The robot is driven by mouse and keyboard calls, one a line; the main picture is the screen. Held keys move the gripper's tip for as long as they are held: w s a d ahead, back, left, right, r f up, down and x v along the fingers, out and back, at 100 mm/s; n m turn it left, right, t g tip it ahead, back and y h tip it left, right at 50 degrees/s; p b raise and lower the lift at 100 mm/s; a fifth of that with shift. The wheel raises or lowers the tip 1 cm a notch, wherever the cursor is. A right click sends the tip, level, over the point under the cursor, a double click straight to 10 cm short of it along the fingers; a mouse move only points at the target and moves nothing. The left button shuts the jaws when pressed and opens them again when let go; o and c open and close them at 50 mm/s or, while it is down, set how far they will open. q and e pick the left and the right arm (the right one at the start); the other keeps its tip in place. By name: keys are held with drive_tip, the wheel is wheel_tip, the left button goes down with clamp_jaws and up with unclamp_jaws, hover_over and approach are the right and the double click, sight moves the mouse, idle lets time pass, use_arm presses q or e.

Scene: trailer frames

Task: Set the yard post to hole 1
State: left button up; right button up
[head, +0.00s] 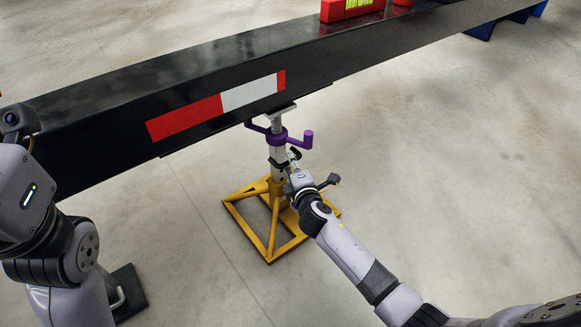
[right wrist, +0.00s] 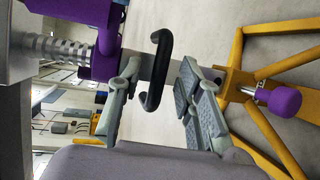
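The yard post stands under the black beam, with a yellow frame base (head: 265,250), a silver inner tube (head: 277,155) and a purple crank collar (head: 274,137). A black loop handle (right wrist: 152,72) on the post shows in the right wrist view. My right gripper (head: 291,165) is beside the tube, below the purple crank. In the right wrist view, the fingers of my right gripper (right wrist: 155,100) are apart, with the loop handle between them and no clear grip on it. A purple knob (right wrist: 285,101) sits on the yellow part. I cannot read hole numbers.
The black trailer beam (head: 200,90) with a red and white strip (head: 220,104) crosses above the post. A red box with a yellow-green face (head: 358,4) sits on it. Blue blocks (head: 484,28) are at the far right. The concrete floor right of the post is clear.

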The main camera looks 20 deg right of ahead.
drive_tip(key=shift+w+f+b, duration=0.2)
drive_tip(key=shift+w+b, duration=0.1)
drive_tip(key=shift+w, duration=0.8)
drive_tip(key=shift+c, duration=0.6)
clamp_jaws()
drive_tip(key=shift+f, duration=0.1)
